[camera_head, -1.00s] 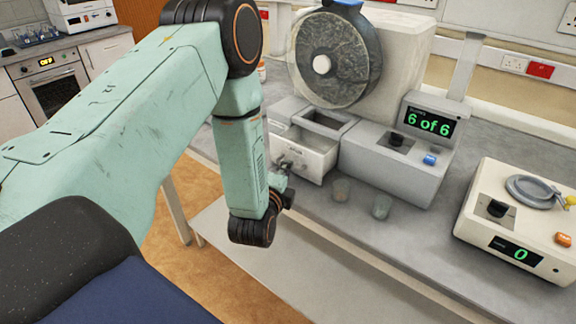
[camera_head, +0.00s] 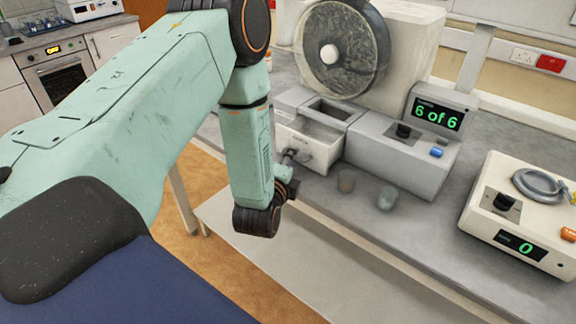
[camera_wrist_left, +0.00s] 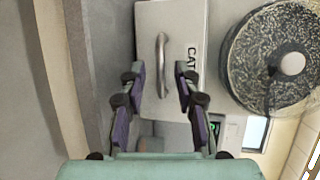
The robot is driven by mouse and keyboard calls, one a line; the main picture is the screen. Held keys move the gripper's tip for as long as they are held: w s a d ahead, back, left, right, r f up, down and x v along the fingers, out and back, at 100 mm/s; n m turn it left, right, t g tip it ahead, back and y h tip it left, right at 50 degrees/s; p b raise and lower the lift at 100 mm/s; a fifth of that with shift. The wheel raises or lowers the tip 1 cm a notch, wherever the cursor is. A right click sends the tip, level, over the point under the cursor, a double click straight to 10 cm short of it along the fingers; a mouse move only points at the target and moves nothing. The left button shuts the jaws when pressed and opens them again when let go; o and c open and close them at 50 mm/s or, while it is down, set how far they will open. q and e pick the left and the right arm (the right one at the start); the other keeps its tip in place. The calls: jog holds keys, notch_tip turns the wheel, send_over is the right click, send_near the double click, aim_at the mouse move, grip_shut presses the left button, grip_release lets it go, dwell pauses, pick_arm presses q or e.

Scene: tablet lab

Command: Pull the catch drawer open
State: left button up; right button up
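The catch drawer (camera_head: 322,152) is a pale drawer at the left end of the grey machine base. It stands partly out, with its open top showing. In the left wrist view its front (camera_wrist_left: 152,20) carries a curved metal handle (camera_wrist_left: 162,65) and a partly cut-off label. My left gripper (camera_wrist_left: 160,85) is open, its fingers on either side of the handle's lower end, with clear gaps; no contact shows. In the head view my left gripper (camera_head: 290,158) is close to the drawer front, partly hidden by my wrist. My right gripper is not in view.
A drum (camera_head: 340,50) stands above the base, beside a display (camera_head: 438,114) reading "6 of 6". Two small cups (camera_head: 387,198) stand on the bench before the base. A white device (camera_head: 520,215) reading 0 is at right. A lower shelf (camera_head: 330,270) runs along the front.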

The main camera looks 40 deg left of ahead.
pick_arm(q)
jog(key=v, duration=1.2)
